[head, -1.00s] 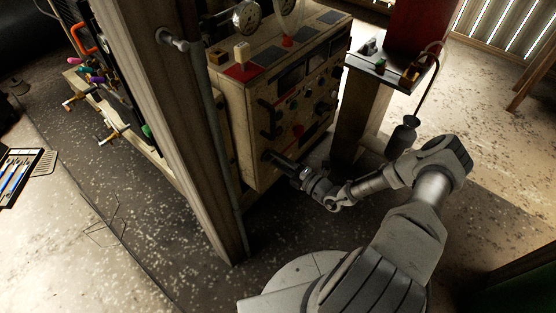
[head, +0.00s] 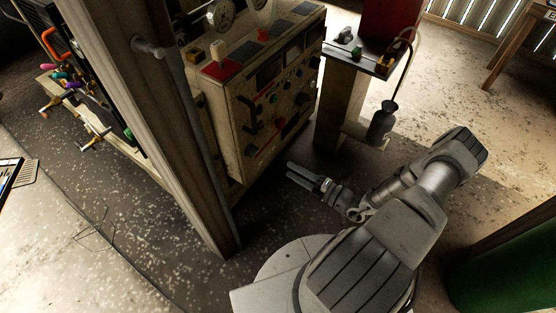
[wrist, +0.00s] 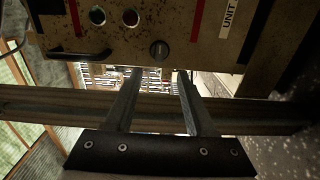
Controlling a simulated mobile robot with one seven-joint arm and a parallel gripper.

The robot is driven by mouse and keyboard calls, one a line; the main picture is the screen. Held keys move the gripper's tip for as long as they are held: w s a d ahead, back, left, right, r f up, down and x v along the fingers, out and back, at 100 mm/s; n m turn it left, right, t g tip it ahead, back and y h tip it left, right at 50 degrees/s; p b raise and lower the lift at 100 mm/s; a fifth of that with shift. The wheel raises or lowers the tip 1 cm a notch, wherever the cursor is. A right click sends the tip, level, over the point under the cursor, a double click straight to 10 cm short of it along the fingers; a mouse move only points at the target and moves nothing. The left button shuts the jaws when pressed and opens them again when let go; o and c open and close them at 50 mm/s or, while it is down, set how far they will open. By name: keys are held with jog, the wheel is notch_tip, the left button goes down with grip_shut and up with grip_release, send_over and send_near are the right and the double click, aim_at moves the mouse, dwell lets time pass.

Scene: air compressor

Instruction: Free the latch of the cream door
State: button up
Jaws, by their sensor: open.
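The cream door (head: 285,110) is the worn, speckled front panel of the cabinet, with dark handles, dials and small lamps; it looks shut. A round dark knob (head: 250,150), apparently the latch, sits near its lower left corner. In the wrist view the knob (wrist: 159,50) lies on the door (wrist: 130,45), just beyond the fingertips and between their lines. My gripper (head: 289,171) is open and empty, apart from the door, to the right of and below the knob. Both fingers also show in the wrist view (wrist: 160,72). Whether the latch is turned cannot be told.
A wooden post (head: 180,130) with a pipe stands left of the cabinet. A small shelf (head: 365,58) with a hanging dark cylinder (head: 382,122) stands to the right. A green object (head: 505,270) is at lower right. Floor below the gripper is clear.

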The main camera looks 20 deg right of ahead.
jog(key=shift+v, duration=2.2)
jog(key=w+a+r+n+g+y+p, duration=0.1)
jog(key=a+r+n+g, duration=0.1)
jog(key=r+n+g, duration=0.5)
jog(key=w+a+r+n+g+y, duration=0.1)
jog(key=a+r+n+g, duration=0.15)
jog(key=r+n, duration=0.75)
jog(key=s+a+r+n+g+h, duration=0.1)
jog(key=s+a+r+n+h, duration=0.25)
jog(key=r+n, duration=0.45)
jog(key=s+a+r+n+g+h+p, duration=0.1)
jog(key=s+a+r+n+h, duration=0.2)
jog(key=r+n, duration=0.6)
jog(key=s+a+r+n+g+h, duration=0.1)
jog(key=s+a+r+n+h, duration=0.1)
jog(key=a+r+n+h, duration=0.45)
jog(key=s+d+r+n+t+b, duration=0.2)
jog(key=s+d+r+n+t, duration=0.2)
jog(key=s+d+r+n, duration=0.15)
notch_tip(320, 180, up, 18)
jog(key=n+p, duration=0.1)
jog(key=p, duration=1.8)
jog(key=shift+s+d, duration=0.25)
jog(key=shift+s, duration=0.2)
